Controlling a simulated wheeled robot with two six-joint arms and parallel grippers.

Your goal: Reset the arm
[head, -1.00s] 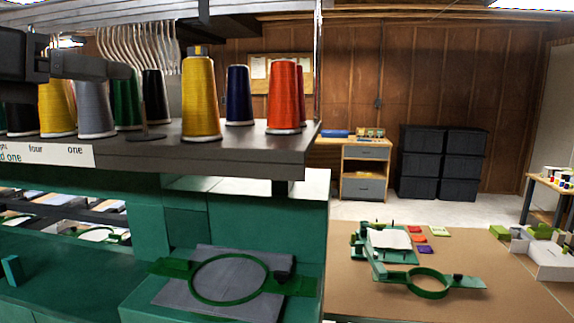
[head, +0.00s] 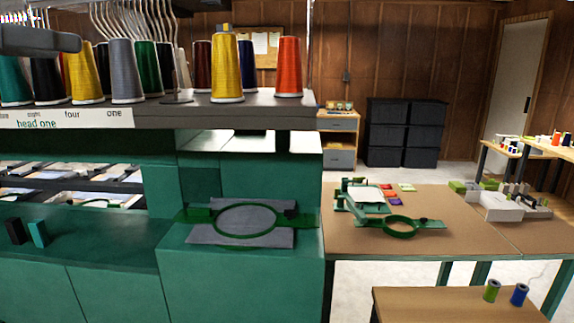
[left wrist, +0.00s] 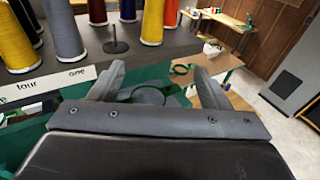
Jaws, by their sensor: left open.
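My left gripper (head: 38,40) shows at the upper left of the head view, above and in front of the thread cones on the shelf. In the left wrist view the left gripper (left wrist: 158,84) has its two fingers spread wide, with nothing between them. A yellow cone (head: 226,68) stands upright on the shelf, with an orange-red cone (head: 289,68) and a blue cone to its right. A grey cone (left wrist: 64,30) stands to the left in the wrist view. My right gripper is in neither view.
The dark shelf (head: 265,111) carries several cones above a green machine with a hooped grey cloth (head: 245,220). A brown table (head: 440,240) stands right, with a second hoop (head: 401,226). Black bins (head: 405,135) stand at the back. A small table (head: 430,305) holds two spools.

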